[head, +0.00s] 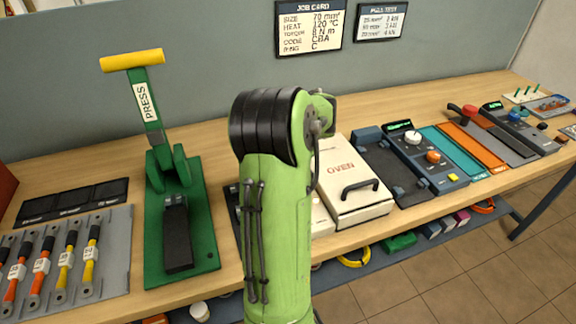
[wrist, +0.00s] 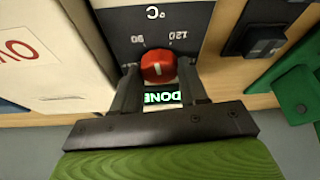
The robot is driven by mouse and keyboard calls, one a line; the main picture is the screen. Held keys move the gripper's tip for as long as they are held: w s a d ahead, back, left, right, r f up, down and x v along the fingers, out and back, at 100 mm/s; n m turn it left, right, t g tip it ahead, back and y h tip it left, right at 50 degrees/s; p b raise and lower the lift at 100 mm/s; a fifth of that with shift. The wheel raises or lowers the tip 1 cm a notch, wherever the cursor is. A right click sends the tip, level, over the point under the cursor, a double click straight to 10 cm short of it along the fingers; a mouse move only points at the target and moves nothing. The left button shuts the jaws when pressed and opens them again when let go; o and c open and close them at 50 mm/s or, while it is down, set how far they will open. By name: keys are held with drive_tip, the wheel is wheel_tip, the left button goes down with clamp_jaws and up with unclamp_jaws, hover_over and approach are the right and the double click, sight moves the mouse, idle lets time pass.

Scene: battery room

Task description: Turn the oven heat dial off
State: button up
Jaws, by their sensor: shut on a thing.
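The red heat dial (wrist: 158,62) sits on a dark panel (wrist: 150,18) marked with °C and the numbers 90 and 120. A short white mark shows on the dial. My gripper (wrist: 160,84) is shut on the dial, one finger on each side. A lit green display reading DONE (wrist: 163,97) shows upside down between the fingers. The white oven (head: 350,203) with a dark handle stands on the bench in the head view, and its side shows in the wrist view (wrist: 50,50). My green arm hides the dial and my gripper in the head view.
A green press (head: 180,225) with a yellow lever stands left of my arm. Cables with lugs (head: 62,255) lie on a grey tray at the far left. Right of the oven is a control box (head: 425,158) with an orange knob. A job card (head: 310,27) reads HEAT 120 °C.

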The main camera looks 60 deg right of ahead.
drive_tip(key=n+y, duration=0.1)
drive_tip(key=n, duration=0.1)
drive_tip(key=n+p, duration=0.1)
drive_tip(key=n, duration=0.1)
drive_tip(key=shift+s+d+r+n+t+y, duration=0.1)
drive_tip(key=shift+s+d+n+t+y, duration=0.05)
drive_tip(key=shift+n+t+y, duration=0.2)
drive_tip(key=n+y+p, duration=0.2)
drive_tip(key=n+p, duration=0.1)
drive_tip(key=n, duration=0.2)
drive_tip(key=shift+d+p, duration=0.1)
drive_tip(key=shift+p, duration=0.2)
drive_tip(key=n+y+p, duration=0.1)
drive_tip(key=n+p, duration=0.1)
drive_tip(key=n+g+y+p, duration=0.1)
drive_tip(key=n+p, duration=0.1)
drive_tip(key=n, duration=0.1)
drive_tip(key=shift+d+r+n, duration=0.1)
drive_tip(key=shift+n, duration=0.25)
drive_tip(key=shift+w+d+n+g+y+p, duration=0.1)
drive_tip(key=shift+n+g+y+p, duration=0.2)
drive_tip(key=shift+n+p, duration=0.65)
drive_tip(key=shift+w+n+g+y+p, duration=0.15)
drive_tip(key=shift+n+g+p, duration=0.1)
drive_tip(key=shift+n+p, duration=0.65)
drive_tip(key=shift+n, duration=0.25)
drive_tip(key=o, duration=1.1)
drive_tip(key=shift+f, duration=0.2)
drive_tip(key=shift+c, duration=0.2)
